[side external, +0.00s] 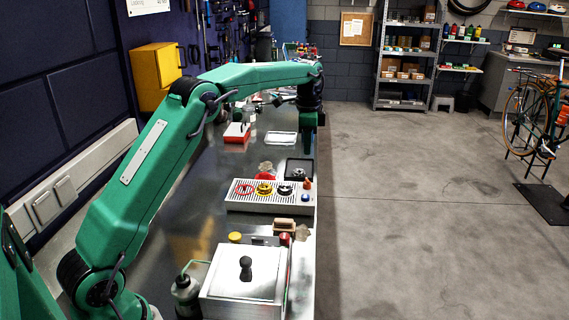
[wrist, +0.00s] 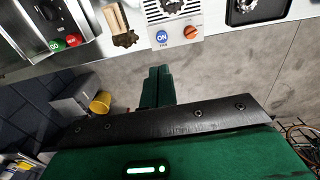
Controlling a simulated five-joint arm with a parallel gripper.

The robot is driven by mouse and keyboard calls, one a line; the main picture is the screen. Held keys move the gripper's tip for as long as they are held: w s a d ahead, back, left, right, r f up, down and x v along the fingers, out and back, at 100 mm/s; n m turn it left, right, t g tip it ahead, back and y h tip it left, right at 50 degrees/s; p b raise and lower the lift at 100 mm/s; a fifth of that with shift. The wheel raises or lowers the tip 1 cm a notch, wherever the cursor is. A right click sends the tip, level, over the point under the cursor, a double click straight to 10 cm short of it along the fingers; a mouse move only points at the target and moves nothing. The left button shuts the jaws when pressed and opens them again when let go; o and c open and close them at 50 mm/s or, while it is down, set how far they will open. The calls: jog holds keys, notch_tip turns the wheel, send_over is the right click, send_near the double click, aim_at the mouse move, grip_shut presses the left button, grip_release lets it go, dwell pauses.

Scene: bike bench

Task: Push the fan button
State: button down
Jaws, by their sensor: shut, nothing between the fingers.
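The fan button is a round blue button (wrist: 162,38) marked ON, with the word FAN below it. It sits on a pale perforated panel (wrist: 174,10). In the side external view the blue button (side external: 305,198) is at the panel's right end. My gripper (wrist: 158,70) is shut and empty, with its green fingers together. In the wrist view the fingertips lie just below the button, apart from it, over the floor in the picture. In the side external view my gripper (side external: 309,152) points down, beyond the panel and above the bench's right edge.
An orange knob (wrist: 190,32) sits right beside the button. A black tray (side external: 300,169) lies behind the panel. Open floor (side external: 400,220) is right of the bench.

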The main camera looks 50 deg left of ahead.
aim_at(306, 196)
jog(key=shift+w+a+f, duration=0.15)
jog(key=shift+w+f, duration=0.05)
jog(key=shift+f, duration=0.15)
jog(key=shift+f, duration=0.15)
notch_tip(306, 196, down, 14)
jog(key=shift+r, duration=0.1)
dwell(0.8)
